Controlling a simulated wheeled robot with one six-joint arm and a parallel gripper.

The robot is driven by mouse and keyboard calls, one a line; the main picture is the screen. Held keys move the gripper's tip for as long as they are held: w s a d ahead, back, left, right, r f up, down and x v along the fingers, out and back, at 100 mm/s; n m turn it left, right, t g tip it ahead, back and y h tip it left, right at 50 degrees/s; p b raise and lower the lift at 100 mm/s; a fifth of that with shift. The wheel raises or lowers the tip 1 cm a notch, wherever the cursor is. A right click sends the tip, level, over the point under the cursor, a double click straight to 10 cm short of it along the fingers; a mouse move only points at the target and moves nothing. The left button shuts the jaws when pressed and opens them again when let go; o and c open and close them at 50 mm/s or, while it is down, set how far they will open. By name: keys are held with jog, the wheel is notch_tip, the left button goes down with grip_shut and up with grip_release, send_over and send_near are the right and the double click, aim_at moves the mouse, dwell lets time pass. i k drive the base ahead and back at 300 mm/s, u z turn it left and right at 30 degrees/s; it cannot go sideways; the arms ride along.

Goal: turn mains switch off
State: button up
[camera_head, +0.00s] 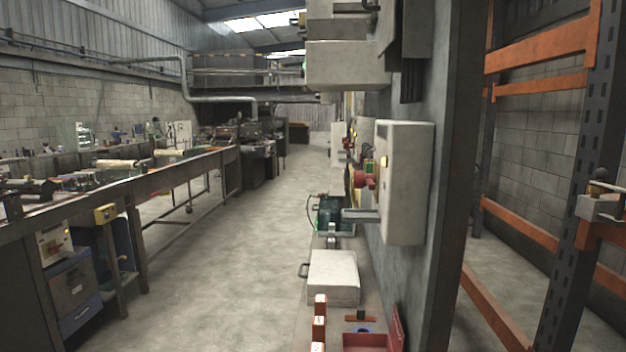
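A pale grey electrical box (404,185) is fixed to the dark wall panel right of centre and shows mostly its side. A red switch or knob (370,181) sticks out at its left-facing front, with a small yellow light (383,162) above it. I cannot read any label, so I cannot tell whether this is the mains switch, nor its setting. Another pale box (346,66) hangs higher up, with a small green light at its left edge. My gripper is not in view.
A pale lidded box (333,277), a dark green machine (333,213) and a red tray (366,342) stand along the wall's foot. A long workbench (150,180) lines the left. The concrete aisle (235,240) between is clear. Orange racking (545,52) stands at right.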

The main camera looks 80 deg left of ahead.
aim_at(361, 179)
jog(key=u, duration=2.2)
jog(key=k, duration=1.15)
jog(key=u, duration=1)
jog(key=i, duration=0.8)
jog(key=u, duration=0.45)
jog(key=i, duration=0.85)
jog(key=z, duration=0.75)
jog(key=i, duration=0.65)
jog(key=z, duration=0.55)
